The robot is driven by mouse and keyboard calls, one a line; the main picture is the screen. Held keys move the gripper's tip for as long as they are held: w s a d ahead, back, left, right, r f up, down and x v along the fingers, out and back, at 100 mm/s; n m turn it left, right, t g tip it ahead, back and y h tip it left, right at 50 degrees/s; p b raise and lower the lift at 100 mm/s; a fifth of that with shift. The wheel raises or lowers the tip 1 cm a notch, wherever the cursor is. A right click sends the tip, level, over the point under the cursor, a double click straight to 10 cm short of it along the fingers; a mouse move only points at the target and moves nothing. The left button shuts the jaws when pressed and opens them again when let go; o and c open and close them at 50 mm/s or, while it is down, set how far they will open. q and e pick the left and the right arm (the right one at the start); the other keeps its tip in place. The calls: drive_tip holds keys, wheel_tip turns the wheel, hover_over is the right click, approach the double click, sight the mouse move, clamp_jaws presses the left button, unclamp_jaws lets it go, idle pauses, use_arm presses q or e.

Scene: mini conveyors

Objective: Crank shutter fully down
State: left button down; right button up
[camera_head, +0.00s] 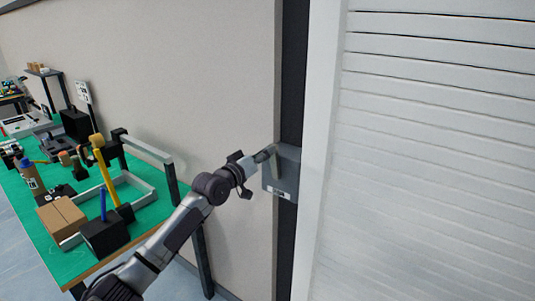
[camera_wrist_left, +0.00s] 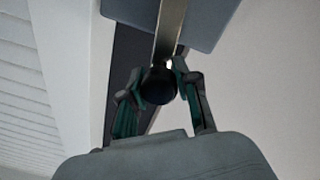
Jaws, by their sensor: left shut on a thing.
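The white slatted shutter (camera_head: 430,150) fills the right of the head view, and its slats also show at the left of the left wrist view (camera_wrist_left: 25,100). A grey crank box (camera_head: 284,175) is fixed on the dark post beside the shutter frame. A metal crank arm (camera_wrist_left: 170,32) runs from the box to a dark round knob (camera_wrist_left: 158,86). My left gripper (camera_wrist_left: 158,88) is shut on the knob, one finger on each side. In the head view my left gripper (camera_head: 262,156) is at the box, its fingertips hard to make out. The shutter's bottom edge is out of view.
A green-topped workbench (camera_head: 70,250) stands at the left with a cardboard box (camera_head: 62,218), a black block (camera_head: 105,235) and several tools. A grey rail (camera_head: 147,150) rises at its right end. The beige wall (camera_head: 180,80) behind my arm is bare.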

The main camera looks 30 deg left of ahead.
use_arm(q)
drive_tip(key=a+f+n+b, duration=0.3)
drive_tip(key=a+n, duration=0.3)
drive_tip(key=n, duration=0.5)
drive_tip(key=shift+w+a+f+y, duration=0.25)
drive_tip(key=shift+f+y, duration=0.15)
drive_tip(key=shift+f, duration=0.3)
use_arm(e)
drive_tip(key=f, duration=0.1)
drive_tip(key=a+f, duration=0.1)
drive_tip(key=f, duration=0.1)
drive_tip(key=shift+a, duration=0.15)
drive_tip(key=shift+d, duration=0.2)
use_arm(q)
drive_tip(key=c, duration=0.8)
unclamp_jaws()
drive_tip(key=shift+f, duration=0.1)
drive_tip(key=shift+s, duration=0.1)
